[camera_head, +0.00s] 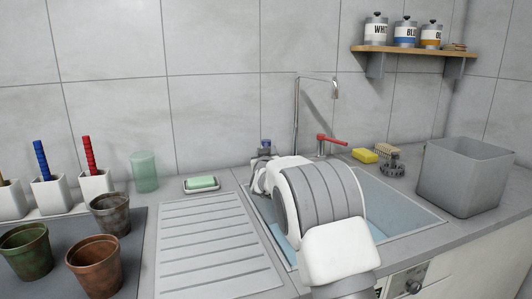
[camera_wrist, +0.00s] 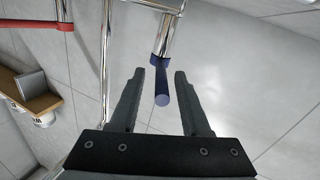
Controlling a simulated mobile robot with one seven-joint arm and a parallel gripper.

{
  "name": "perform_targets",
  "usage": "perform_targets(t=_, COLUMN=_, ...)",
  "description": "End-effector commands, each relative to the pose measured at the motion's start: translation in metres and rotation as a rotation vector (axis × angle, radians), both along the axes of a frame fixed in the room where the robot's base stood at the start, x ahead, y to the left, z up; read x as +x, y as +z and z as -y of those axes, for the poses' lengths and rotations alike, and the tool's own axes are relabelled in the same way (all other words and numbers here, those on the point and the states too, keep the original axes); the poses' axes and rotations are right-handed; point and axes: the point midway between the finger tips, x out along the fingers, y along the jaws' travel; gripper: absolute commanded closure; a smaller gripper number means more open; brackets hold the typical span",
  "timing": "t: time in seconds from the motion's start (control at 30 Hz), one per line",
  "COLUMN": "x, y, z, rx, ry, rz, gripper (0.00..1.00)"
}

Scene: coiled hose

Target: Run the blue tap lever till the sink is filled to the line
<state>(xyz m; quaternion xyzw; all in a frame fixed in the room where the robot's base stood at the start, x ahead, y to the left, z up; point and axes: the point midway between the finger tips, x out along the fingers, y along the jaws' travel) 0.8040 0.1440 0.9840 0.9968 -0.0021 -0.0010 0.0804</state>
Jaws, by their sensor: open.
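The blue tap lever (camera_wrist: 162,92) points toward my gripper in the wrist view, its end between the two open fingers. In the head view a small blue part of it (camera_head: 266,143) shows behind my arm. My gripper (camera_wrist: 160,78) is open around the lever's end, with a gap on each side; I cannot tell any contact. The sink (camera_head: 400,207) holds some pale blue water at its visible left edge, but my arm hides most of the basin. I cannot see the fill line.
A red lever (camera_head: 332,140) stands right of the spout. A yellow sponge (camera_head: 364,155), a brush and a grey bin (camera_head: 465,175) are at the right. A soap dish (camera_head: 202,184), a green glass (camera_head: 144,172) and pots (camera_head: 95,265) are at the left. The drainboard (camera_head: 215,245) is clear.

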Motion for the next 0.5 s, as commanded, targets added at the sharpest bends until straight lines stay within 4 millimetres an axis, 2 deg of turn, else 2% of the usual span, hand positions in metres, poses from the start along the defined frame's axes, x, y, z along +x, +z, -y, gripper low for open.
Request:
perform_targets(t=0.33, x=-0.002, y=0.001, z=0.000, rx=0.001, ry=0.000, rz=0.001, gripper=0.52)
perform_targets(t=0.5, x=-0.014, y=0.002, z=-0.001, rx=0.001, ry=0.001, rz=0.001, gripper=0.52)
